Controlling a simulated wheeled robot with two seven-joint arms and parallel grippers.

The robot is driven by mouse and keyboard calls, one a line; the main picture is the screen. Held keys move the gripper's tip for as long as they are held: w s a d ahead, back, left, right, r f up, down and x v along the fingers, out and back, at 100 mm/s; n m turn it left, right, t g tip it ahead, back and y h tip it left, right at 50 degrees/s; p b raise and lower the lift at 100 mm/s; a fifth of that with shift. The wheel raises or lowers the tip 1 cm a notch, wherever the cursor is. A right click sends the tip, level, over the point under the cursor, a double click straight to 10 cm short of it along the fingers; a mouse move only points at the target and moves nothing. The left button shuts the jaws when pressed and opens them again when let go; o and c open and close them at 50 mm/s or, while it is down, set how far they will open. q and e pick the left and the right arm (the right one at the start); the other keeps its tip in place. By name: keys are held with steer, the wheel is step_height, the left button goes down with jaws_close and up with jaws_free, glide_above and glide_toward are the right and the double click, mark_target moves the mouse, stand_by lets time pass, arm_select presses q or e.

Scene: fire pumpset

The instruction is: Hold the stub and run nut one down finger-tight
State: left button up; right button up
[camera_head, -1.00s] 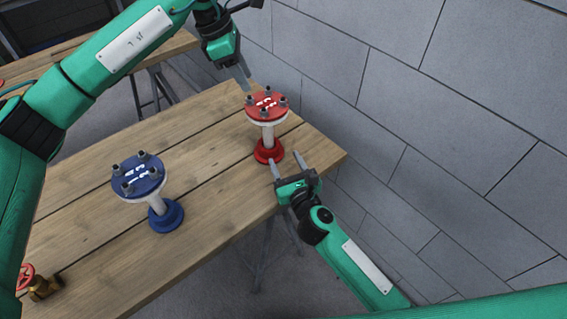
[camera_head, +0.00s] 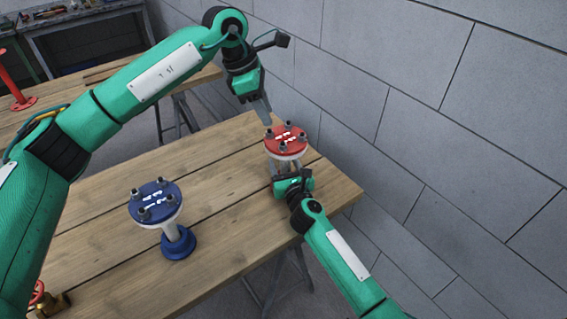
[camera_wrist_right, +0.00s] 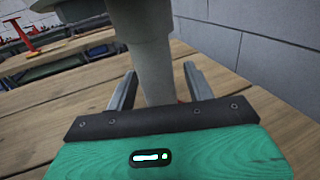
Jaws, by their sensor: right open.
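The red-topped stub (camera_head: 287,140) stands upright near the table's far right corner. Its round red flange carries several dark studs or nuts around the rim; I cannot tell which is nut one. My right gripper (camera_head: 287,170) is open at the stub's near side, below the flange. In the right wrist view the grey pipe (camera_wrist_right: 150,55) stands between its two fingers, with gaps visible on both sides. My left gripper (camera_head: 264,110) points down just behind and left of the red flange, close to its rim. Its fingers overlap, so their opening is unclear. The stub's base is mostly hidden.
A blue-flanged stub (camera_head: 157,205) stands at the middle front of the wooden table (camera_head: 225,180). A brass valve with a red wheel (camera_head: 42,298) is at lower left. A grey block wall (camera_head: 430,120) rises close on the right. Another table is behind.

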steer(key=shift+w+a, duration=0.1)
steer(key=shift+w, duration=0.2)
steer(key=shift+c, duration=0.4)
jaws_close()
